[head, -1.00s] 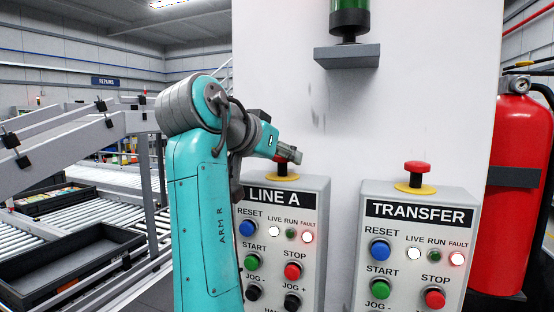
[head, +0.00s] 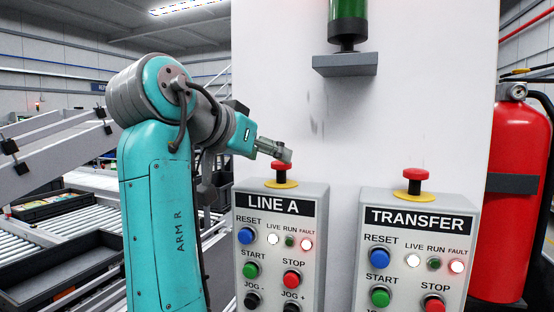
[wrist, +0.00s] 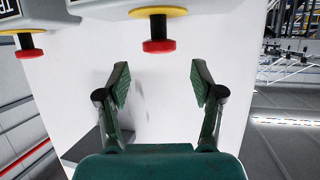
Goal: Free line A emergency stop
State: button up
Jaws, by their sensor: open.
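The line A emergency stop (head: 281,168) is a red mushroom button on a yellow collar on top of the grey LINE A panel (head: 267,192). In the wrist view the picture is upside down, and the red button (wrist: 158,46) hangs at the top middle, ahead of the fingers and roughly centred between them. My gripper (head: 284,154) is close above the button in the head view. In the wrist view, its two green-padded fingers (wrist: 160,78) are spread wide with nothing between them. I cannot tell the exact gap to the button.
The TRANSFER panel (head: 418,220) stands to the right with its own red stop (head: 416,174). Both panels show lit FAULT lamps. A grey bracket (head: 345,65) with a green cylinder juts from the white wall above. A red extinguisher (head: 515,200) stands at the far right.

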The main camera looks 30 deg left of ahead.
jog(key=v, duration=0.6)
jog(key=shift+s+r, duration=0.1)
jog(key=shift+r, duration=0.05)
dwell(0.3)
